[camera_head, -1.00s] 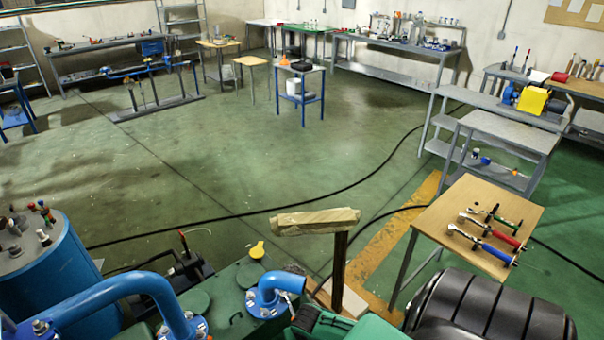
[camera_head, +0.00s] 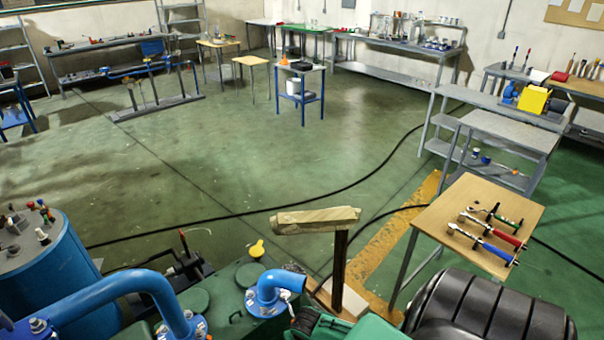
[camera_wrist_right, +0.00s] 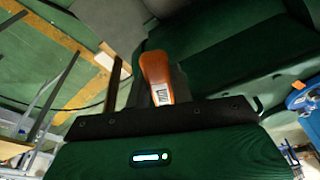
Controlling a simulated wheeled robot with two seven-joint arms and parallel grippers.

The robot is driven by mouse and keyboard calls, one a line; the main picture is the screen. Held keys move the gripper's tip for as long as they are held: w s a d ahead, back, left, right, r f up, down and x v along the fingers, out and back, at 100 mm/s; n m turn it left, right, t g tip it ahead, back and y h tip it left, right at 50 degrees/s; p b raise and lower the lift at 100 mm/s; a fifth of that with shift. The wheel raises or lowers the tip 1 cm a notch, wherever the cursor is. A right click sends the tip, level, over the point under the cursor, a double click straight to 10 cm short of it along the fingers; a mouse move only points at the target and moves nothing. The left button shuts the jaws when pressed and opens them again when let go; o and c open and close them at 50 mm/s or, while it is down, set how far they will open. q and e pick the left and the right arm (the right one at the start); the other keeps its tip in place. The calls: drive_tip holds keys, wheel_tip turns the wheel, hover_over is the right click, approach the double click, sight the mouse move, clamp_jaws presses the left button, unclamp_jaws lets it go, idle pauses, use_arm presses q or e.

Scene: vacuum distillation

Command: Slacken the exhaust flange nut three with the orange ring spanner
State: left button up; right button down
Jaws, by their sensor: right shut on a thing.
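An orange spanner handle (camera_wrist_right: 157,72) stands between the jaws of my right gripper (camera_wrist_right: 155,95) in the right wrist view. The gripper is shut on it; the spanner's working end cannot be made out. In the head view, a blue pipe elbow (camera_head: 270,285) rises from a bolted flange on the green machine. A larger blue pipe (camera_head: 110,287) ends at another bolted flange (camera_head: 196,326) to its left. A blue flange with bolts (camera_wrist_right: 302,98) shows at the right wrist view's edge. I cannot tell which nut is number three. My left gripper is not in view.
A wooden block on a dark post (camera_head: 316,220) stands just behind the elbow. A small wooden table (camera_head: 470,200) at right holds hand tools with red, blue and green handles. A black cable crosses the floor. The middle floor is open.

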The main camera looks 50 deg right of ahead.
idle(0.5)
drive_tip(key=shift+s+d+f+n+p, duration=0.1)
drive_tip(key=shift+s+d+n+p, duration=0.25)
drive_tip(key=shift+d, duration=0.3)
drive_tip(key=shift+s+d+n+p, duration=0.1)
drive_tip(key=shift+s+d+n, duration=0.15)
drive_tip(key=shift+d+n, duration=0.3)
drive_tip(key=shift+d, duration=0.1)
drive_tip(key=shift+s+d+n+t+y, duration=0.2)
drive_tip(key=shift+d+n, duration=0.15)
drive_tip(key=shift+d, duration=0.35)
drive_tip(key=shift+s+d+n+t+y, duration=0.1)
drive_tip(key=shift+s+d+n, duration=0.2)
drive_tip(key=shift+d, duration=0.35)
drive_tip(key=shift+w, duration=0.1)
